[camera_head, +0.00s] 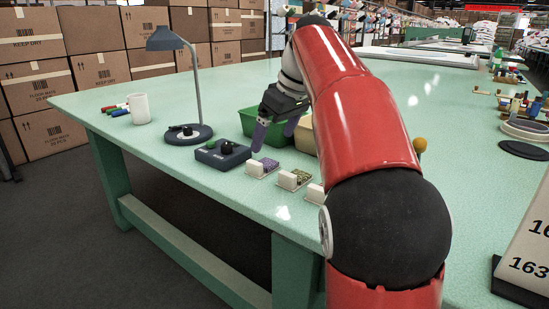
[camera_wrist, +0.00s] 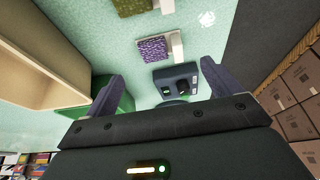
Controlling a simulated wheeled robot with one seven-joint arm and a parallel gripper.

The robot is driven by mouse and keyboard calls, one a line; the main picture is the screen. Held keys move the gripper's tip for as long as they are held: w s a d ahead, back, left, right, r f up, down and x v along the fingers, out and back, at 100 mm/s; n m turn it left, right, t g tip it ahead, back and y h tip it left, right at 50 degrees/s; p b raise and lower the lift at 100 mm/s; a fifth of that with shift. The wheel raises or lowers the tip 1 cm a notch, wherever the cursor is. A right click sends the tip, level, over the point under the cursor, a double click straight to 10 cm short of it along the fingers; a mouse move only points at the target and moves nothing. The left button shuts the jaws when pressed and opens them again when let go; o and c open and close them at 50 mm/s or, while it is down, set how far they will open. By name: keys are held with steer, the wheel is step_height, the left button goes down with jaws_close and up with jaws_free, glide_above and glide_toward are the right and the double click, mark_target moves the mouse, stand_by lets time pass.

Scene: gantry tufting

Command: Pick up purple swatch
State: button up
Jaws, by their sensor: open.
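No part of the swatch's top looks covered there.
A dark box with knobs (camera_head: 222,154) stands left of the swatch, a green bin (camera_head: 248,122) and a tan bin (camera_head: 303,134) behind it. A green patterned swatch (camera_head: 300,175) sits to its right. A desk lamp (camera_head: 189,131) and white mug (camera_head: 139,109) are farther left.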

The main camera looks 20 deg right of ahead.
mark_target(265, 165)
steer(key=shift+w+f, duration=0.3)
steer(key=b+x, duration=0.1)
steer(key=x, duration=0.6)
steer(key=shift+s+a+b, duration=0.15)
steer(key=shift+a+b, duration=0.05)
steer(key=shift+b, duration=0.1)
steer(key=c, duration=1.1)
